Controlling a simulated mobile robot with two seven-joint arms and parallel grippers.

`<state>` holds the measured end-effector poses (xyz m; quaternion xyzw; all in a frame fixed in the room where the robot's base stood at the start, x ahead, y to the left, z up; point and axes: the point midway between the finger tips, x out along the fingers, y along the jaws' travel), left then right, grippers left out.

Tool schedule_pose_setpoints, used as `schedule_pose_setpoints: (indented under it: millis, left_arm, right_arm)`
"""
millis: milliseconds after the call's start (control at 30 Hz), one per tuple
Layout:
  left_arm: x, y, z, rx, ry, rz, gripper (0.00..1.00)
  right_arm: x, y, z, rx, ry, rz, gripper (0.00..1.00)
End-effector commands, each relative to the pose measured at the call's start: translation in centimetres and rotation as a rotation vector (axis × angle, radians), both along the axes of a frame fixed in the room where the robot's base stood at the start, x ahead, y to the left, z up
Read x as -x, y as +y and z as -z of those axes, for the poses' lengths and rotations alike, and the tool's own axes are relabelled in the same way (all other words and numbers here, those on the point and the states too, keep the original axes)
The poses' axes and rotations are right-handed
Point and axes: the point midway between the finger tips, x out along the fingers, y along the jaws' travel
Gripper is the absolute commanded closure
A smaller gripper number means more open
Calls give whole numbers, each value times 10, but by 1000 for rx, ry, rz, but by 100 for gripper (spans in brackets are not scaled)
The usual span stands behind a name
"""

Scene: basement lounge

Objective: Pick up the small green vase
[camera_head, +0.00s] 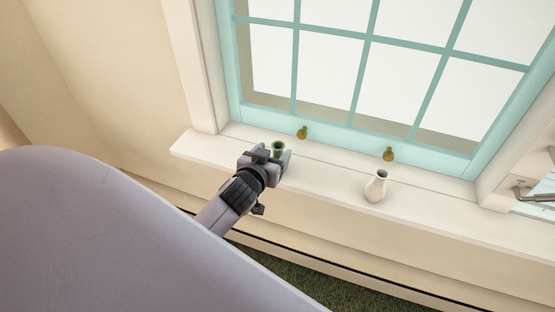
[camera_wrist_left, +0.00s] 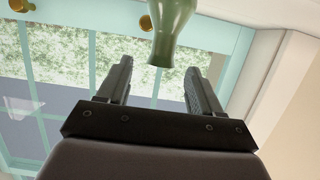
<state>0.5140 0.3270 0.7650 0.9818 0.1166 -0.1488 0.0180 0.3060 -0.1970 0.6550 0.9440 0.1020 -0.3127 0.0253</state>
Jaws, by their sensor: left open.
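The small green vase (camera_head: 278,147) stands on the white window sill in the head view, partly hidden behind my left gripper (camera_head: 273,160). In the left wrist view the vase (camera_wrist_left: 173,30) hangs into the picture from the top edge, and only part of its body and one end show. My left gripper (camera_wrist_left: 158,85) is open there, with one finger on each side and the vase's end just beyond and between the fingertips. I see no contact between the fingers and the vase. My right gripper is in neither view.
The window sill (camera_head: 330,185) runs along under a teal-framed window (camera_head: 365,50). A white vase (camera_head: 376,186) stands on it further right. Two brass knobs (camera_head: 302,132) (camera_head: 388,154) sit on the lower window frame. A metal handle (camera_head: 535,192) shows at the far right.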

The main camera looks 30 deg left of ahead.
Motion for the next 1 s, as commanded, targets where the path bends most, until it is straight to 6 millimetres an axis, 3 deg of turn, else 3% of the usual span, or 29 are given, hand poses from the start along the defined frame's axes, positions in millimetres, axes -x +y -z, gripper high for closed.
schedule_pose_setpoints:
  millis: [633,1000]
  left_arm:
    - [-54,15,25,-1,-2,1,35]
    - [-61,17,28,0,-1,0,35]
  right_arm:
    - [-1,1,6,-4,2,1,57]
    - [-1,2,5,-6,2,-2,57]
